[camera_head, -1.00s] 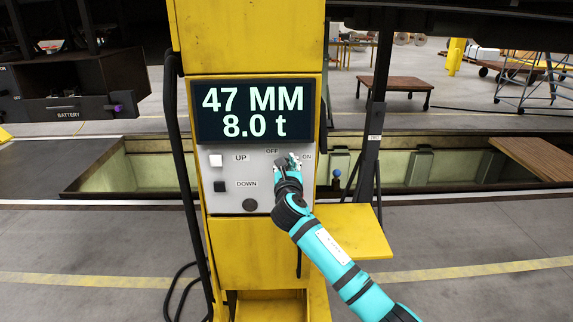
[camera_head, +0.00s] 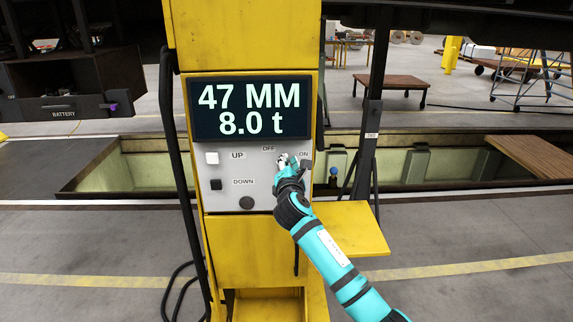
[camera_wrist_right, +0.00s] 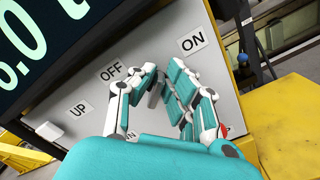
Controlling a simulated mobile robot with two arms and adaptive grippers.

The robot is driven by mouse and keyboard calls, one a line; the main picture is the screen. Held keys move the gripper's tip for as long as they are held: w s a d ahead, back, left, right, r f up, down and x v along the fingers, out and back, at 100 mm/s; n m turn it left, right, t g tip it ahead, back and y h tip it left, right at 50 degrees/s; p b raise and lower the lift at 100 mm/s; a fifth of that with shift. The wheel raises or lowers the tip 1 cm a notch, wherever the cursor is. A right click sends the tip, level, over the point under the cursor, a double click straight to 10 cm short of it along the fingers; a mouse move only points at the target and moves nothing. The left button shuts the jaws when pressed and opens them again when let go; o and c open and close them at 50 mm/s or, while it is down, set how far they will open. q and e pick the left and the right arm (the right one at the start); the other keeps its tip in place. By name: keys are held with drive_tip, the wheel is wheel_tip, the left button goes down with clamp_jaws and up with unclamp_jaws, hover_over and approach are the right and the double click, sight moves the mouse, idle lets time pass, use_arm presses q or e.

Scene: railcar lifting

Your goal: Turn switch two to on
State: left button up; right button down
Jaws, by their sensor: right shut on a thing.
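A grey control panel (camera_head: 225,170) sits on the yellow column (camera_head: 250,245) below a display reading 47 MM and 8.0 t. Its upper right carries OFF and ON labels. My right gripper (camera_head: 286,161) is at the panel, just below the OFF label and left of the ON label. In the right wrist view, my right gripper (camera_wrist_right: 165,92) is shut on a small grey switch knob (camera_wrist_right: 154,96) between its fingers. The knob is mostly hidden by the fingers, so its exact setting cannot be read. My left gripper is not in view.
The UP button (camera_head: 212,158) is white and the DOWN button (camera_head: 217,185) is black, both at the panel's left. A round dark knob (camera_head: 246,203) is at the panel's bottom. A yellow shelf (camera_head: 345,228) juts out at right. A black cable runs down the column's left side.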

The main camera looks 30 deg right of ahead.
drive_tip(key=shift+d+f+m, duration=0.1)
drive_tip(key=shift+m, duration=1)
drive_tip(key=shift+b, duration=0.3)
drive_tip(key=c, duration=1.4)
unclamp_jaws()
drive_tip(key=shift+s, duration=0.1)
drive_tip(key=v, duration=1.2)
drive_tip(key=shift+d, duration=0.1)
